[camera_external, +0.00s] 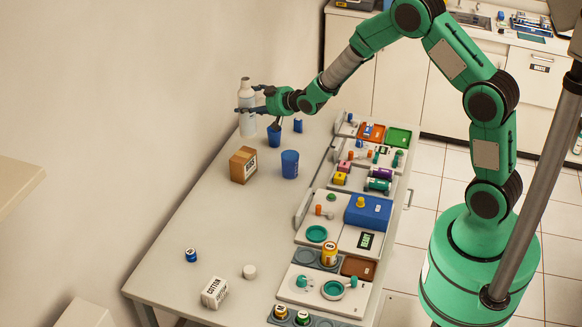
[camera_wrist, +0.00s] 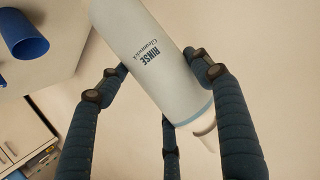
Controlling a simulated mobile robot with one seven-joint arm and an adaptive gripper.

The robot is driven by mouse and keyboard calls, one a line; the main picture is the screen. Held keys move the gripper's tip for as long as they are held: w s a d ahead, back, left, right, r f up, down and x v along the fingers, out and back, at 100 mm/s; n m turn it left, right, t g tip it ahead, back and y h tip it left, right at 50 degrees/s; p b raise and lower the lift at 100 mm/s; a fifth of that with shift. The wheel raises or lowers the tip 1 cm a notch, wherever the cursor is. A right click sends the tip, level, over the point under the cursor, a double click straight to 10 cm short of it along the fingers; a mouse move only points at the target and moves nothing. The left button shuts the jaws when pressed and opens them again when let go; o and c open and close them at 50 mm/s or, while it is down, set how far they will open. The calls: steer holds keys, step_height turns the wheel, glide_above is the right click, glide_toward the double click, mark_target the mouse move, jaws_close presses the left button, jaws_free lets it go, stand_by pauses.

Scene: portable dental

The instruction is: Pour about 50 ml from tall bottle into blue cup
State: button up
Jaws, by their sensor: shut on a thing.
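The tall bottle (camera_external: 247,122) is white and stands about upright at the far left end of the table. In the wrist view the bottle (camera_wrist: 155,60) shows the word RINSE, a pale blue band and a white nozzle. My gripper (camera_external: 250,98) is shut on it, with dark ribbed fingers around its body. I cannot tell whether its base touches the table. The blue cup (camera_external: 290,165) stands on the table, to the right of and nearer than the bottle. A blue cup also shows in the wrist view (camera_wrist: 22,38); its inside is not visible.
A smaller blue holder (camera_external: 274,138) with something dark in it stands between bottle and cup. A brown box (camera_external: 243,165) is left of the cup. Trays with several small items line the table's right side.

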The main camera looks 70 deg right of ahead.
steer(key=w+d+n+y+p, duration=0.4)
steer(key=d+p, duration=0.4)
steer(key=d, duration=0.6)
steer(key=s+d+f+n+y+p, duration=0.2)
steer(key=s+d+f+p, duration=0.5)
steer(key=d+f, duration=0.5)
steer(key=shift+s+f+y, duration=0.2)
steer(key=shift+f+y, duration=0.25)
steer(key=shift+y, duration=0.35)
